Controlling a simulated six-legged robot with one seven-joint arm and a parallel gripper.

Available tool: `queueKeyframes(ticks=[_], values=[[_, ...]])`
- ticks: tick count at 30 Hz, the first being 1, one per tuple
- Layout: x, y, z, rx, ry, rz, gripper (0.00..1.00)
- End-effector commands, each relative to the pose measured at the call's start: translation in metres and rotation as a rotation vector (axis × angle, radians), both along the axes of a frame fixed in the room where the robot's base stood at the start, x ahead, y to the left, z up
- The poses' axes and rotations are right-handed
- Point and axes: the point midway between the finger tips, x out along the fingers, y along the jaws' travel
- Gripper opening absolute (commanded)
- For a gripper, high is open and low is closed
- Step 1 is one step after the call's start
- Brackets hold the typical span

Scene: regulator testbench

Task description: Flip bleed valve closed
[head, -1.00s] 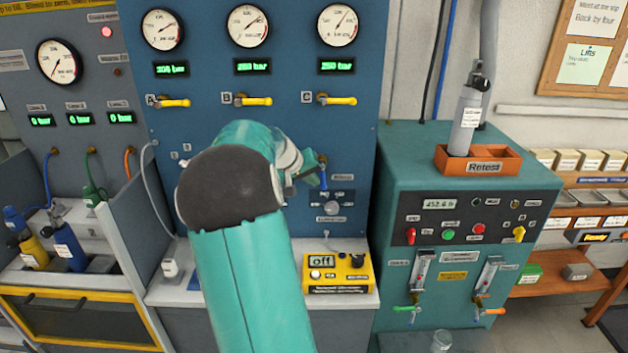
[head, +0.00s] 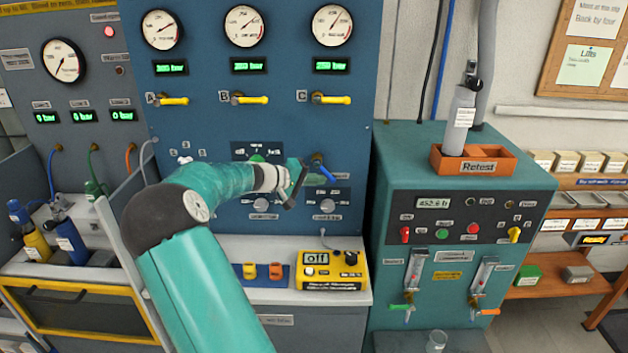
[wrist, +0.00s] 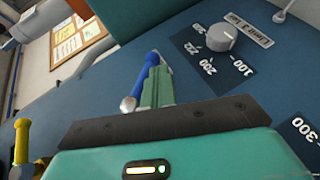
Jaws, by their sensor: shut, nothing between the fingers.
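The bleed valve's blue lever (head: 323,169) is on the blue panel, right of center and below the yellow lever C. In the wrist view the blue lever (wrist: 145,72) slants upward, with a round silver end (wrist: 128,104) at its lower left. My gripper (head: 297,188) is at the panel just left of the blue lever. Its green fingers (wrist: 158,85) are shut and empty, close beside the lever in the wrist view. I cannot tell whether they touch it.
Yellow levers A (head: 173,101), B (head: 249,100) and C (head: 331,100) line the panel above. The yellow box (head: 334,271) reading "off" stands on the shelf below. The teal cabinet (head: 400,160) is to the right.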

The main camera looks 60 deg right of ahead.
Motion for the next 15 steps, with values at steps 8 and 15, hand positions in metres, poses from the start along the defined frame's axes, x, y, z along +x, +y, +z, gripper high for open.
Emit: queueKeyframes(ticks=[8,15], values=[[-0.011,-0.005,0.000,-0.121,0.243,0.000,0.00],[-0.020,-0.010,0.004,-0.222,0.442,-0.001,0.00]])
